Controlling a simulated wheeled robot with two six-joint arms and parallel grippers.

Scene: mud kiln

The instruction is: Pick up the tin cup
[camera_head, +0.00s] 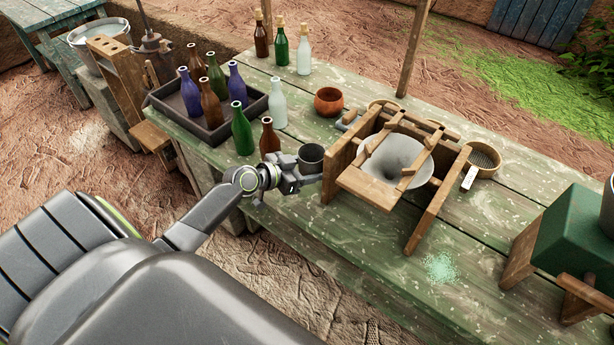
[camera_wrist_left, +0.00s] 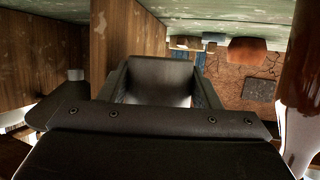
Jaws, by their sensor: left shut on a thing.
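The tin cup (camera_head: 311,158) is small, dark grey and open at the top. In the head view it is upright near the table's front edge, just left of the wooden frame. My left gripper (camera_head: 306,175) reaches in from the left and is shut on the cup. In the left wrist view the cup (camera_wrist_left: 160,75) fills the space between the two fingers. I cannot tell whether the cup's base touches the table. My right gripper is in neither view.
A wooden frame with a metal funnel (camera_head: 375,160) stands close to the cup's right. A brown bottle (camera_head: 269,138) and a green bottle (camera_head: 242,130) stand close to its left. A tray (camera_head: 213,130) holds several bottles. The green table (camera_head: 330,235) is clear in front of the frame.

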